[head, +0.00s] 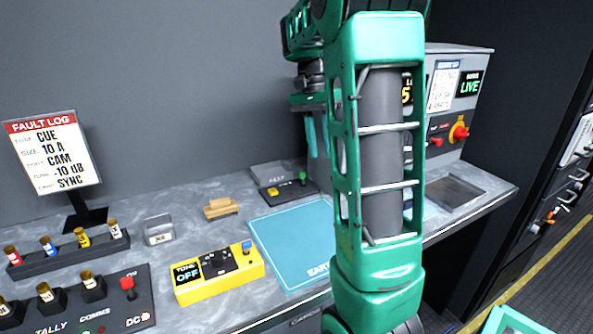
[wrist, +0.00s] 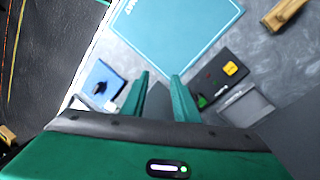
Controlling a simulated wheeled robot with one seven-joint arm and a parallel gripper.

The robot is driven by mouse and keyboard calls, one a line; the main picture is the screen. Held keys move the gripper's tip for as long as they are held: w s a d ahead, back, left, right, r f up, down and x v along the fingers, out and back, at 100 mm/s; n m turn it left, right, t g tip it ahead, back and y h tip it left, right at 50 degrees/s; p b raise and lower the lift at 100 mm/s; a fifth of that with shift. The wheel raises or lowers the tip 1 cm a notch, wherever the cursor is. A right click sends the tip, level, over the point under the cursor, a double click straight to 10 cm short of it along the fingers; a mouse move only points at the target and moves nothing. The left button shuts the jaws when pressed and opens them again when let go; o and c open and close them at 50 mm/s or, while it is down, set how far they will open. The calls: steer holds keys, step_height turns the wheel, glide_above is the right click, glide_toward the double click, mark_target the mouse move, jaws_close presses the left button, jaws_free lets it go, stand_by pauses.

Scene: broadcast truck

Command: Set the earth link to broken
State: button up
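A teal mat (head: 290,240) with lettering that begins "EART" lies on the counter, partly behind my arm; it also shows in the wrist view (wrist: 180,35). A small blue panel with a black fitting (wrist: 100,86) lies beside the mat in the wrist view. It may be the earth link, but I cannot read a label or tell its setting; my arm seems to hide it in the head view. My gripper (wrist: 160,85) is open above the counter, its two fingers apart with nothing seen between them. It hangs near the back wall in the head view (head: 311,140).
A dark panel with a yellow button and green knob (head: 287,189) lies behind the mat. A yellow tone box (head: 218,273), a wooden block (head: 221,208) and a fuse rack (head: 70,249) stand left. A grey console (head: 458,95) with a red-yellow rotary switch stands right.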

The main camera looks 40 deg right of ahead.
steer(key=w+d+m, duration=0.3)
steer(key=w+d, duration=0.1)
steer(key=w, duration=0.4)
steer(key=m, duration=0.3)
glide_toward(303, 178)
steer(key=shift+g+y, duration=0.4)
steer(key=f, duration=0.6)
steer(key=shift+s+d+f, duration=0.2)
steer(key=shift+s+f, duration=0.05)
steer(key=shift+f, duration=0.05)
steer(key=shift+c, duration=0.3)
jaws_close()
steer(key=shift+a, duration=0.1)
